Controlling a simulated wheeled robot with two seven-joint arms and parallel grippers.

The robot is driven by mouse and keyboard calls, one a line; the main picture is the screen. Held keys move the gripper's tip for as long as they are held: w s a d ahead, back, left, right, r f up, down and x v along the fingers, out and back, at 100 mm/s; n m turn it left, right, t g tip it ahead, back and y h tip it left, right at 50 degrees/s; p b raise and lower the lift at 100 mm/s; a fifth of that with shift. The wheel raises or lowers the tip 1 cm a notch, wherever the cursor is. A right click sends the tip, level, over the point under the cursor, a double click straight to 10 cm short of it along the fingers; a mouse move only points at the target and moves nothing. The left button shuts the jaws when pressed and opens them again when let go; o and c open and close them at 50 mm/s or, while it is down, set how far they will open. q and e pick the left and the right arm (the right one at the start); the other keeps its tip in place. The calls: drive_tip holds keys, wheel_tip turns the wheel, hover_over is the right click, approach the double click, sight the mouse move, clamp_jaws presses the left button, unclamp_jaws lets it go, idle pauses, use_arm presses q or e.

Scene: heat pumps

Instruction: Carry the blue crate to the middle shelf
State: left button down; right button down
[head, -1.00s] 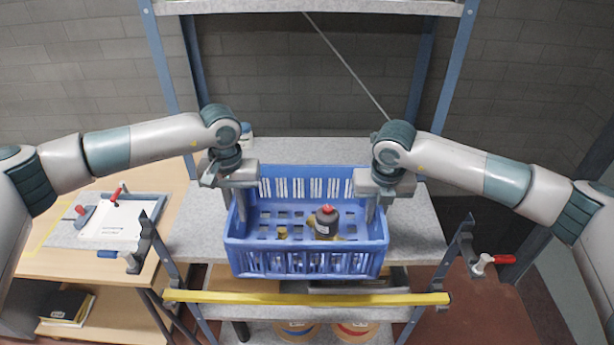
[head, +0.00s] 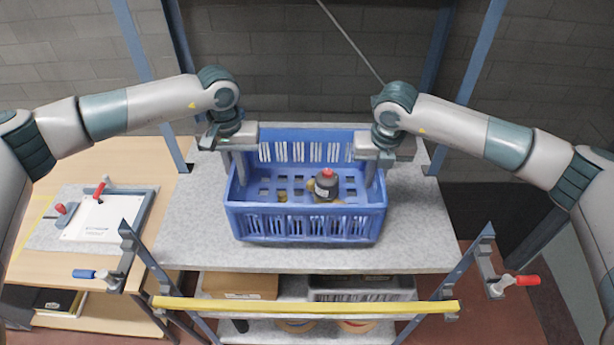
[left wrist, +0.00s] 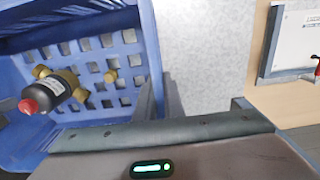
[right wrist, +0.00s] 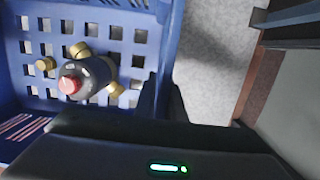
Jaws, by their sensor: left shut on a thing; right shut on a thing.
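The blue crate (head: 305,227) is over the grey middle shelf (head: 425,240), upright; I cannot tell whether it touches the surface. My left gripper (head: 236,178) is shut on the crate's left side wall. My right gripper (head: 372,176) is shut on the right side wall. The crate also shows in the left wrist view (left wrist: 150,50) and the right wrist view (right wrist: 140,35).
A yellow bar (head: 305,306) crosses the front of the rack below the shelf, between two red- and blue-handled clamps. A lower shelf holds a cardboard box (head: 240,287) and a grey crate (head: 362,288). A wooden bench (head: 150,165) stands at left. The shelf is bare around the crate.

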sight(238, 180)
use_arm(q)
drive_tip(key=shift+s+r, duration=0.1)
drive_tip(key=shift+r, duration=0.05)
use_arm(e)
drive_tip(key=shift+s+r, duration=0.1)
